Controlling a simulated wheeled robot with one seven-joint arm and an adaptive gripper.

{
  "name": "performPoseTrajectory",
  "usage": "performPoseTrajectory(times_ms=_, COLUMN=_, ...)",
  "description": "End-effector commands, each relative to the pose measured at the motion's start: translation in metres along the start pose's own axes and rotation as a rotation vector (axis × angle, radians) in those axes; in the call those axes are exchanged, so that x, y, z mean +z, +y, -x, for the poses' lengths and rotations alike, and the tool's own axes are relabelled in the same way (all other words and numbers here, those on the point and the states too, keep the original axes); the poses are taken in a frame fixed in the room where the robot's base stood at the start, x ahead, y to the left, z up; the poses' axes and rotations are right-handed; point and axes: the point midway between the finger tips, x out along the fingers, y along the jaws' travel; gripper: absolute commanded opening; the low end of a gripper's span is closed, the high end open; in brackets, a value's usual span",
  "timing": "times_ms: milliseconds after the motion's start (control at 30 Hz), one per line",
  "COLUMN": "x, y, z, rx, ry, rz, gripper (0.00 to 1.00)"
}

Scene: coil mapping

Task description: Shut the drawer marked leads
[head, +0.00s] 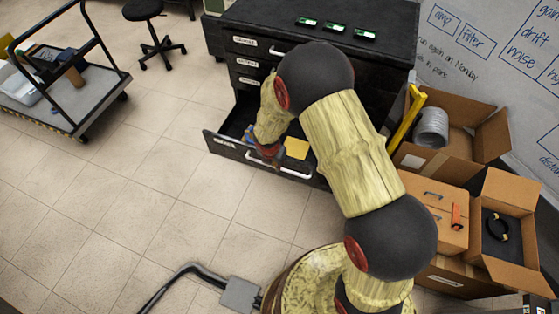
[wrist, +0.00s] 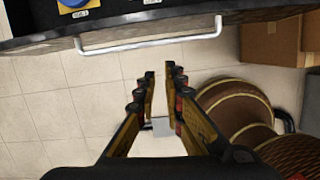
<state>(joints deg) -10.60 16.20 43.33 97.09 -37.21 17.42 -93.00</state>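The black cabinet (head: 237,64) stands at the top middle of the head view. Its low drawer (head: 226,144) is pulled out, with a blue item and a yellow item inside. I cannot read its label, so I cannot tell if it is the leads drawer. Its pale bar handle (head: 292,174) also shows in the wrist view (wrist: 150,41), along the dark drawer front. My gripper (wrist: 163,70) is open and empty, its fingertips just short of the handle in that view. In the head view my gripper (head: 270,153) is beside the drawer front, partly hidden by my arm.
Cardboard boxes (head: 468,135) stand right of the cabinet, one holding a grey coil (head: 431,127). A trolley (head: 95,95) and a stool (head: 150,20) stand to the left. The tiled floor before the drawer is clear.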

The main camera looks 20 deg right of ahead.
Motion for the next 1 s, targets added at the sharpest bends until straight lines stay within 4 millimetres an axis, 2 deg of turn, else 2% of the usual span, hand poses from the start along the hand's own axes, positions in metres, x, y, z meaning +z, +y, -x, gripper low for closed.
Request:
performPoseTrajectory(times_ms=133, x=0.000, y=0.002, z=-0.001, rx=0.009, ry=-0.001, rz=0.086, gripper=0.00)
performPoseTrajectory(times_ms=267, x=0.000, y=0.002, z=-0.011, rx=0.008, ry=-0.001, rz=0.097, gripper=0.00)
performPoseTrajectory(times_ms=767, x=-0.001, y=0.002, z=-0.104, rx=0.007, ry=0.000, rz=0.092, gripper=0.00)
performPoseTrajectory(times_ms=900, x=0.021, y=0.005, z=-0.106, rx=0.009, ry=-0.002, rz=0.089, gripper=0.00)
performPoseTrajectory(times_ms=1000, x=0.031, y=0.006, z=-0.108, rx=0.008, ry=-0.001, rz=0.090, gripper=0.00)
